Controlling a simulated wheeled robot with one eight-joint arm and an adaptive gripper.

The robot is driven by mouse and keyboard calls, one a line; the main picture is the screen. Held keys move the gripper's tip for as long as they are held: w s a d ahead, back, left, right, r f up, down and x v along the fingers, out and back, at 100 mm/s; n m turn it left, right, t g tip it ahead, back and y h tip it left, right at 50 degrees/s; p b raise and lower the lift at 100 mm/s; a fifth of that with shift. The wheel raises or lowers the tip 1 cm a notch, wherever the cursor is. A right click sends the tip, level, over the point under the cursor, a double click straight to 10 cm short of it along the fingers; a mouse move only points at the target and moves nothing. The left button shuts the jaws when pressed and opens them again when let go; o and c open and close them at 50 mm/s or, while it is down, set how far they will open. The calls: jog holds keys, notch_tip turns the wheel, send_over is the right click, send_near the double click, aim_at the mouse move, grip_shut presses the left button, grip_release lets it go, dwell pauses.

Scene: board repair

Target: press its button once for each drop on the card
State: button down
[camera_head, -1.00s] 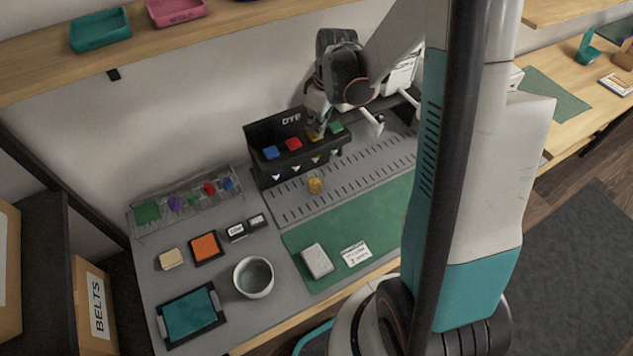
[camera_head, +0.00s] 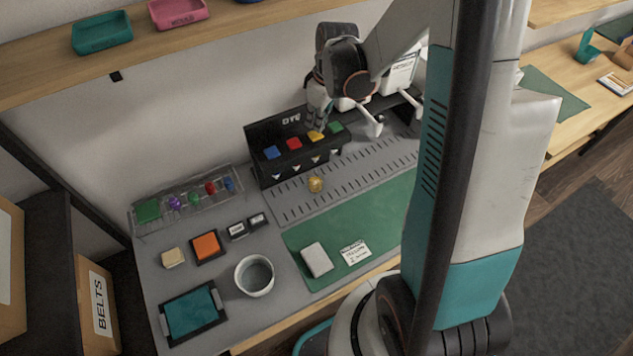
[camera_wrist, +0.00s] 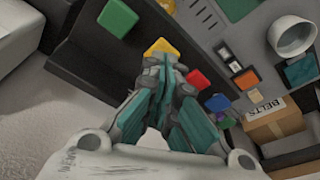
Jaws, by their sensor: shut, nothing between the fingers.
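The black dye dispenser (camera_head: 262,141) stands at the back of the bench with blue (camera_head: 272,153), red (camera_head: 294,143), yellow (camera_head: 316,136) and green (camera_head: 336,127) buttons. My gripper (camera_head: 318,126) is shut and empty, just above the yellow button. In the wrist view my closed fingertips (camera_wrist: 163,62) are close to the yellow button (camera_wrist: 161,47); I cannot tell whether they touch. The white card (camera_head: 355,252) lies on the green mat; its print is too small to read surely. A yellow item (camera_head: 316,184) sits on the slotted tray below the dispenser.
A white block (camera_head: 316,259) lies beside the card. A bowl (camera_head: 254,275), a tablet (camera_head: 192,313), an orange pad (camera_head: 206,247) and a rack of coloured bottles (camera_head: 190,199) stand to the left.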

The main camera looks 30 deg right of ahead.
jog(key=shift+r+p, duration=1.55)
jog(key=shift+r, duration=1.2)
jog(key=s+a+r+m+t+b, duration=0.3)
jog(key=s+a+r+b, duration=0.2)
jog(key=s+a+b, duration=0.2)
jog(key=s+a+f+m+t+h+b, duration=0.1)
jog(key=s+a+f+m+t+b, duration=0.1)
jog(key=s+b, duration=0.5)
jog(key=s+a+f+m, duration=0.1)
jog(key=s+a+f, duration=0.1)
jog(key=s, duration=0.2)
jog(key=shift+f, duration=0.15)
